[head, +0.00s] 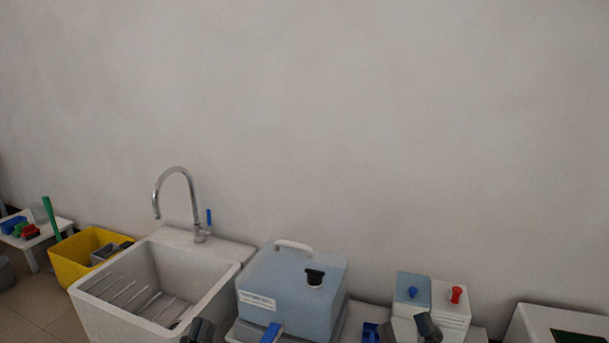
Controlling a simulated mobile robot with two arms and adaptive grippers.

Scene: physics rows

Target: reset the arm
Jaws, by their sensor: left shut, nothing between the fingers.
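My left gripper (198,331) shows as a dark grey shape at the bottom edge, in front of the sink's right front corner. It is shut and holds nothing; most of it is cut off by the frame. My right gripper (428,327) shows as a dark grey shape at the bottom edge, in front of the small white boxes. Its fingers cannot be made out. Most of both arms is out of view.
A white sink (88,291) with a tall chrome tap (176,170) stands at left. Right of it is a blue-grey box (318,306) with a white handle. A yellow bin (70,262) stands far left.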

